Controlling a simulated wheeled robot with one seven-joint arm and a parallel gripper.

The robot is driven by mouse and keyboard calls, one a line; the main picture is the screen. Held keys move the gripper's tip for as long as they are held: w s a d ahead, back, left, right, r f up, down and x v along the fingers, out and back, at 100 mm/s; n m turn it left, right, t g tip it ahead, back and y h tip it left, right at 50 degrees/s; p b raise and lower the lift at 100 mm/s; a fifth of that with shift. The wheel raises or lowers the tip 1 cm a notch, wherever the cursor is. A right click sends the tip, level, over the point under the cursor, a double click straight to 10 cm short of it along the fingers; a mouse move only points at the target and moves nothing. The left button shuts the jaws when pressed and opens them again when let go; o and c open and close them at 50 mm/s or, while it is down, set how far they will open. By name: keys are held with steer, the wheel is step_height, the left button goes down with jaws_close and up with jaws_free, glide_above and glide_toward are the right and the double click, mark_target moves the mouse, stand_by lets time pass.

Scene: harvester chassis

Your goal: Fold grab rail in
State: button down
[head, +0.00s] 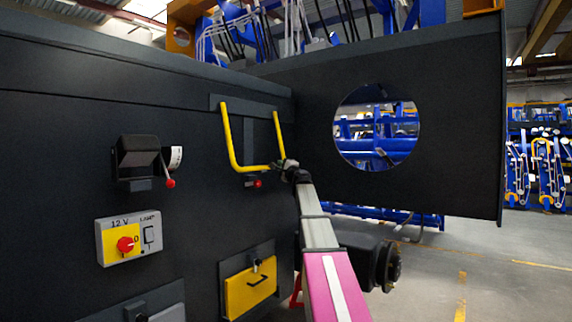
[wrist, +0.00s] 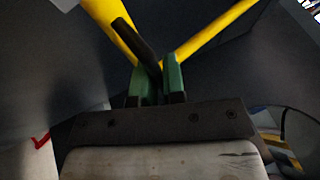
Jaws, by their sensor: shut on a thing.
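The grab rail (head: 229,138) is a yellow U-shaped bar on the dark side panel in the head view. It hangs from a dark bracket and its lower bar stands out from the panel. My gripper (head: 284,166) is at the rail's lower right corner, shut on it. In the wrist view the yellow rail (wrist: 206,40) forms a V, with its corner at the green fingertips of my gripper (wrist: 155,74). A dark strip crosses the rail between the fingers. The exact contact is partly hidden by the fingers.
A small red-knobbed latch (head: 257,184) sits just below the rail. To the left are a black lever unit (head: 138,158) and a 12 V switch box (head: 128,238). A yellow panel (head: 250,288) is below. A dark plate with a round hole (head: 465,130) extends right.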

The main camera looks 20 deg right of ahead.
steer(key=shift+w+a+f+m+t, duration=0.2)
steer(key=shift+w+a+f+t, duration=0.1)
steer(key=shift+w+a, duration=0.35)
steer(key=shift+w+a+f+m+t, duration=0.2)
steer(key=shift+w+a+f+t, duration=0.15)
steer(key=shift+w, duration=0.4)
steer(key=shift+w+a+f+m+t+h, duration=0.15)
steer(key=shift+w+a+m+t, duration=0.15)
steer(key=shift+w+a+t, duration=0.25)
steer(key=shift+w+a+f+m+t+h, duration=0.15)
steer(key=shift+w+a+m+t, duration=0.15)
steer(key=shift+w+a, duration=0.45)
steer(key=shift+w, duration=0.2)
steer(key=c, duration=1.5)
jaws_free()
steer(key=v, duration=1.1)
steer(key=shift+s+d+r, duration=0.1)
steer(key=shift+s+d, duration=0.05)
steer(key=shift+d, duration=0.05)
